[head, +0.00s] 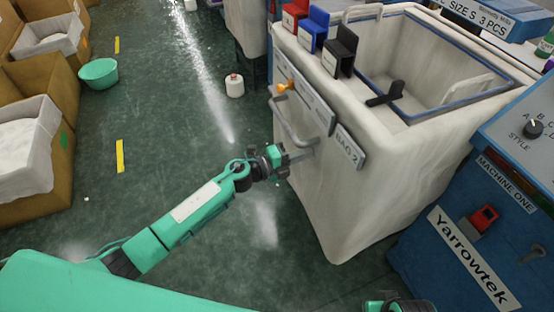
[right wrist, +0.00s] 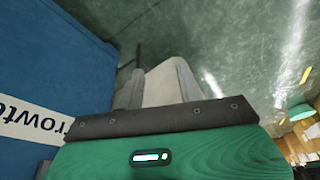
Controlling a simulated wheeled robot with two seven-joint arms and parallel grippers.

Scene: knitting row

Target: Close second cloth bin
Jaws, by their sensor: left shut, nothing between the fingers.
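The second cloth bin (head: 350,190) is a large off-white cloth box labelled BAG 2, at the right of the head view. Its top is uncovered, so its blue-edged inside shows. A grey bar handle (head: 292,134) sits on its front face. My left gripper (head: 289,159) is shut and empty, with its tips close to the bin front just below the handle; I cannot tell if they touch. My right gripper (right wrist: 160,88) shows two spread fingers in the right wrist view, with a pale surface between or behind them. In the head view only a piece of the right arm shows at the bottom.
Red, blue and black holders (head: 314,30) stand on the bin's rim. A blue Yarrowtek machine (head: 460,235) stands close at the right. The floor between is clear.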

